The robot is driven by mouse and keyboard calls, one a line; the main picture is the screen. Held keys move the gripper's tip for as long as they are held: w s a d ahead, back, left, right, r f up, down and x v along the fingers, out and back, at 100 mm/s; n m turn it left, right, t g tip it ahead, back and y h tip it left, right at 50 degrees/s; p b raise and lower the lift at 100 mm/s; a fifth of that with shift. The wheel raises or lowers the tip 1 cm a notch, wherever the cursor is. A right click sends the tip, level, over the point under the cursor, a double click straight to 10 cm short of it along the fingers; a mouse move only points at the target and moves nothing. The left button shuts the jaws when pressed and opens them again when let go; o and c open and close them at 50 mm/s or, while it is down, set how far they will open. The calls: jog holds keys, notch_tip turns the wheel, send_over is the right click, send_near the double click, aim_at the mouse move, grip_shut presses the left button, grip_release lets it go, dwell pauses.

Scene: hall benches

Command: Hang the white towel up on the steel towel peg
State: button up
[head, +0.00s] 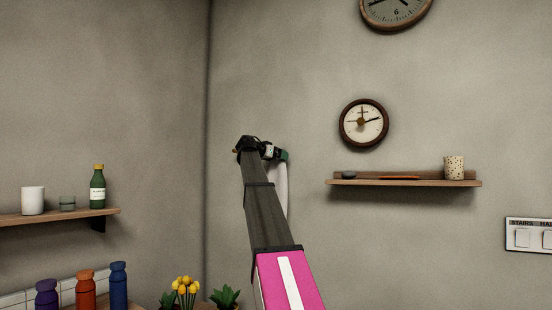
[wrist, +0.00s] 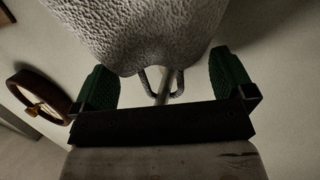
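The white towel (head: 281,190) hangs down beside my arm against the wall in the head view. In the wrist view its textured cloth (wrist: 150,30) fills the top middle, with a grey loop (wrist: 181,83) at its near edge. A thin pale rod (wrist: 163,88), which looks like the steel towel peg, shows between the loop's sides. I cannot tell whether the loop is around it. My gripper (wrist: 163,80) has its green fingers wide apart, one on each side of the loop, not pinching it. In the head view my gripper (head: 275,153) is at the wall, and the peg is hidden.
A wall shelf (head: 405,182) with a speckled cup (head: 454,167) is to the right, below a round clock (head: 364,123). A left shelf (head: 60,216) holds a green bottle (head: 97,187). Several bottles and yellow flowers (head: 185,286) stand below.

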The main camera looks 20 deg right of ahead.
jog(key=shift+a, duration=0.1)
jog(key=v, duration=1)
jog(key=shift+s+a, duration=0.15)
jog(key=shift+a, duration=0.1)
jog(key=s+a+f+n+y, duration=0.1)
jog(key=a+f+n+y, duration=0.15)
jog(key=f, duration=1.35)
jog(key=s+a+f+n+g+y, duration=0.1)
jog(key=f+n+y, duration=0.15)
jog(key=f, duration=1.45)
jog(key=s+a+f+n+y, duration=0.1)
jog(key=a+f+n+y, duration=0.15)
jog(key=f, duration=1.35)
jog(key=s+a+f+n+g+y, duration=0.2)
jog(key=s+a+f+n+y, duration=0.1)
jog(key=s+f, duration=1.1)
jog(key=s+a+f+n+g+y, duration=0.3)
jog(key=s+f, duration=1.1)
jog(key=f, duration=0.8)
jog(key=shift+a+y, duration=0.45)
jog(key=shift+a, duration=0.75)
